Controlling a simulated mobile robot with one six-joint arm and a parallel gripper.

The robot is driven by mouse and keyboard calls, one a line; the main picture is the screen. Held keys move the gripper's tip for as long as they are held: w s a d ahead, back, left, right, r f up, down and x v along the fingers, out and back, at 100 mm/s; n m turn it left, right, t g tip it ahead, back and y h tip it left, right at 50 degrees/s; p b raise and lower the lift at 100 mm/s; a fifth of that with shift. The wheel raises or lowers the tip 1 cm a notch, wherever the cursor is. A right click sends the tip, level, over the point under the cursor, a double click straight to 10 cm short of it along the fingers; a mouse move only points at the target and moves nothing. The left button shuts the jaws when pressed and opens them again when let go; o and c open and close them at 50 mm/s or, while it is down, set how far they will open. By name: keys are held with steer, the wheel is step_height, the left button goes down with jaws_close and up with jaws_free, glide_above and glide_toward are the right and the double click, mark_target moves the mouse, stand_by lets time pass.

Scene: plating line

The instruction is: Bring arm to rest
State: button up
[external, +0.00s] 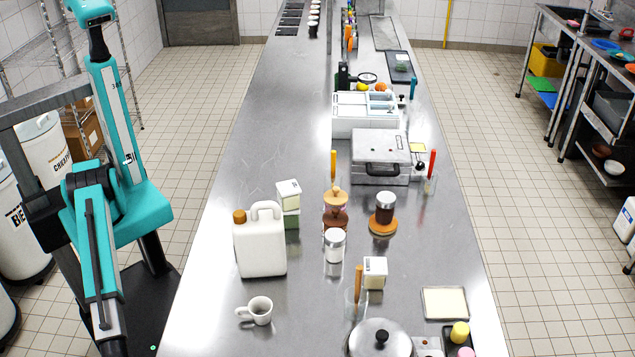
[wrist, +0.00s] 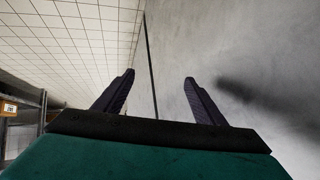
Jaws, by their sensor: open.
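My gripper (wrist: 155,88) shows in the wrist view with its two dark fingers spread apart and nothing between them. Past the fingers are a tiled surface on the left and a plain grey surface on the right. In the external view my teal arm is at the left, beside the long steel counter (external: 215,215). One part of the arm rises to the top left and another runs down to the bottom edge. I cannot make out the gripper fingers in the external view.
A white jug (external: 260,245), a white mug (external: 259,311) and a lidded pot (external: 380,340) stand on the near counter. A grey press (external: 380,150) stands farther back. White bins (external: 45,150) and a wire rack (external: 40,55) are at the left. The counter's left strip is mostly clear.

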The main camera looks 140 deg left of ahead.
steer(key=s+a+f+n+g+y+p, duration=0.25)
steer(key=s+a+f, duration=0.35)
steer(key=s+a, duration=0.3)
steer(key=s+a+f+n+g+y+p, duration=0.15)
steer(key=s+a+f+g, duration=0.3)
steer(key=s+a, duration=0.45)
steer(key=s+a+n+g+p, duration=0.2)
steer(key=s+a+g, duration=0.2)
steer(key=s, duration=0.9)
steer(key=s+a+n+g+p, duration=0.1)
steer(key=s+a+g, duration=0.3)
steer(key=s, duration=1)
steer(key=shift+a+f+n+h+p, duration=0.15)
steer(key=shift+a+n+h+p, duration=0.2)
steer(key=shift+n, duration=0.15)
